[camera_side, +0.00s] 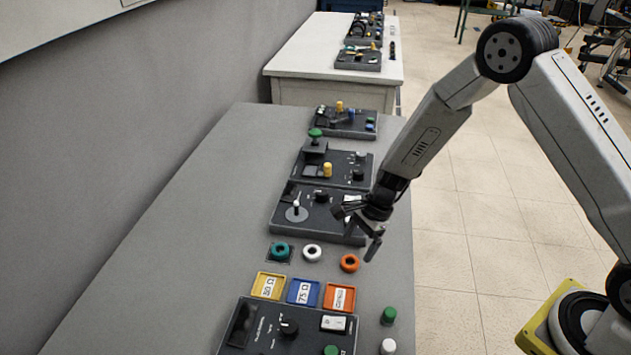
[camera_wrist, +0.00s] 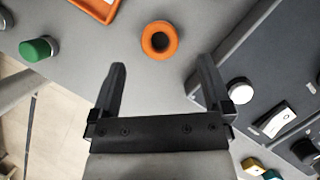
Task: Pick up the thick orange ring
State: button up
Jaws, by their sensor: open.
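The thick orange ring (camera_side: 349,263) lies flat on the grey table near its right edge, at the right end of a row of rings. In the wrist view the orange ring (camera_wrist: 159,40) lies ahead of and between my two fingers, with grey table around it. My gripper (camera_side: 361,232) is above the table, a little beyond the ring in the side view. In the wrist view my gripper (camera_wrist: 160,78) is open and empty, its fingers apart from the ring.
A white ring (camera_side: 312,253) and a teal ring (camera_side: 280,251) lie to the left. Yellow (camera_side: 257,285), blue (camera_side: 291,291) and orange (camera_side: 327,297) trays stand nearer. A dark control panel (camera_side: 285,213) lies behind. A green peg (camera_side: 388,316) and a white peg (camera_side: 388,346) stand near the table edge.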

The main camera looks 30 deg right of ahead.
aim_at(352, 257)
jog(key=shift+x, duration=2.5)
jog(key=shift+d, duration=0.15)
jog(key=c, duration=1.3)
jog(key=shift+r, duration=0.15)
jog(key=shift+c, duration=0.2)
jog(key=shift+r, duration=0.85)
jog(key=s+d+r, duration=0.2)
jog(key=s+r, duration=0.9)
jog(key=s, duration=0.3)
jog(key=shift+w+d, duration=0.1)
jog(key=shift+w, duration=0.1)
